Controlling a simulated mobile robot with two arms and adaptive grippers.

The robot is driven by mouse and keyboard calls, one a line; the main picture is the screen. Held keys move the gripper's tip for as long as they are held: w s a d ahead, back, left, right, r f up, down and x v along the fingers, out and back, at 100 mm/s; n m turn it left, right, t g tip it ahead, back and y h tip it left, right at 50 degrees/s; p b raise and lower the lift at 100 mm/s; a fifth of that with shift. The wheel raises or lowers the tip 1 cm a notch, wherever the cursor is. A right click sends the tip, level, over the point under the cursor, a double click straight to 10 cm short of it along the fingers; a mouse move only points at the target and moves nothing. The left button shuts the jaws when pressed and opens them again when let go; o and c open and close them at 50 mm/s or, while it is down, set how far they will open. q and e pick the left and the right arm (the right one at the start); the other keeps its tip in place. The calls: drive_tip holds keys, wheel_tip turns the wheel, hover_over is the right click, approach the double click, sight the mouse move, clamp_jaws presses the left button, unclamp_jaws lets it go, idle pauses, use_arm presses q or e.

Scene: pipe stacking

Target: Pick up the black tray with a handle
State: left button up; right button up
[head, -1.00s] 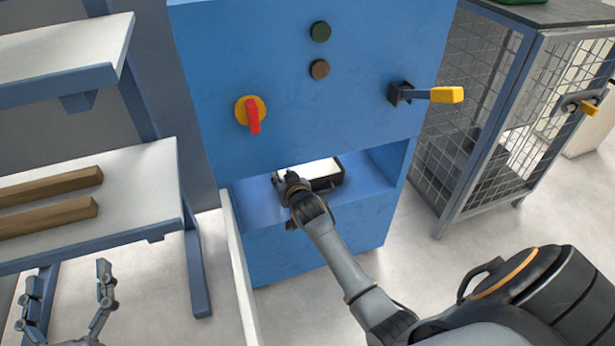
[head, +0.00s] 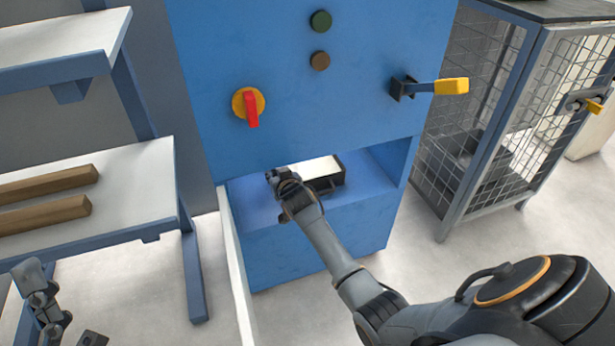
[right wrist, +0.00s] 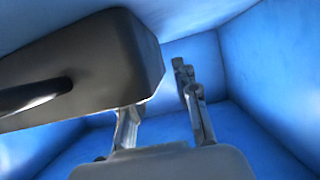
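The black tray (head: 328,184) with a light inside surface sits in the recess of the blue machine. My right gripper (head: 276,180) is inside the recess at the tray's left end, and the wrist hides part of the tray. In the right wrist view, a dark body with a bar-like handle, seemingly the tray (right wrist: 125,60), fills the upper left. My right gripper's fingers (right wrist: 162,112) are spread apart there, and the tray partly covers the left finger. I see no grip on the tray. My left gripper (head: 62,305) is low at the left edge, partly cut off, its visible parts apart.
The blue machine (head: 300,110) has recess walls close around my right gripper. A red and yellow switch (head: 250,108) and a yellow-ended lever (head: 450,87) are on its front. A shelf rack (head: 120,190) with wooden bars stands left, a mesh cage (head: 470,130) right.

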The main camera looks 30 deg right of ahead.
drive_tip(key=shift+w, duration=0.2)
drive_tip(key=shift+f, duration=0.1)
clamp_jaws()
drive_tip(key=shift+r, duration=0.2)
